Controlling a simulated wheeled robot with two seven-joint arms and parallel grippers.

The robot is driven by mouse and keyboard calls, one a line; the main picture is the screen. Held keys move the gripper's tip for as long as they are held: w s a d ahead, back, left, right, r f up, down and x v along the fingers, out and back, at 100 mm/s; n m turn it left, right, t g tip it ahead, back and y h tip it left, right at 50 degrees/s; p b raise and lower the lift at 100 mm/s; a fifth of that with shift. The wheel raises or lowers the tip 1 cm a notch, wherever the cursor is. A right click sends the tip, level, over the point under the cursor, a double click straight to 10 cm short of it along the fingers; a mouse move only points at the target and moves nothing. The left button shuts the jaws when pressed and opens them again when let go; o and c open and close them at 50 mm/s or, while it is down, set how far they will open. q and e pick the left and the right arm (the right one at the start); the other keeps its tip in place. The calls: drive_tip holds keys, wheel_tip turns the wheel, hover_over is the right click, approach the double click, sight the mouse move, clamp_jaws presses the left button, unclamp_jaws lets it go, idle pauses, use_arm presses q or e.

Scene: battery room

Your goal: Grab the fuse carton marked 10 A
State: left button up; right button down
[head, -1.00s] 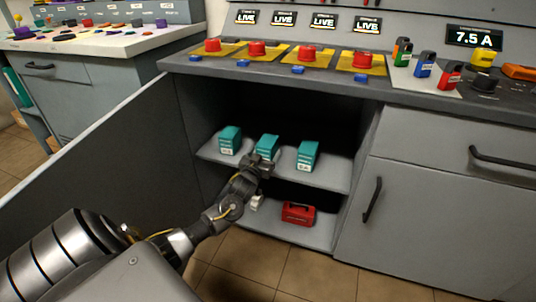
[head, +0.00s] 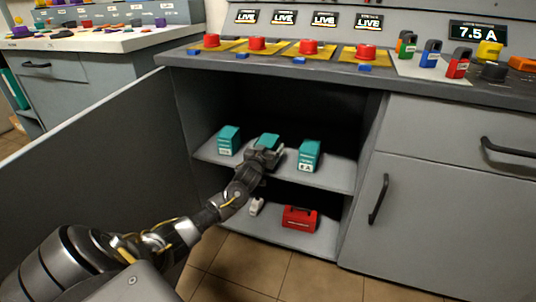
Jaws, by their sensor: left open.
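Three teal cartons with white labels stand in a row on the upper shelf (head: 325,178) of the open cabinet. They are the left carton (head: 228,139), the middle carton (head: 267,140) and the right carton (head: 308,154). The label print is too small to read surely, so I cannot tell which is marked 10 A. My left gripper (head: 266,155) is open at the middle carton and hides most of its front; only its top shows clearly. I cannot tell whether the fingers touch it. My right gripper is not in view.
The open cabinet door (head: 95,175) stands along the left. The lower shelf (head: 318,236) holds a red box (head: 300,217) and a small white object (head: 257,206). The countertop (head: 300,80) with red buttons overhangs the shelves. A closed door is at right.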

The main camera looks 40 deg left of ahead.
use_arm(q)
drive_tip(key=shift+c, duration=0.4)
drive_tip(key=c, duration=1.3)
drive_tip(key=shift+r, duration=0.1)
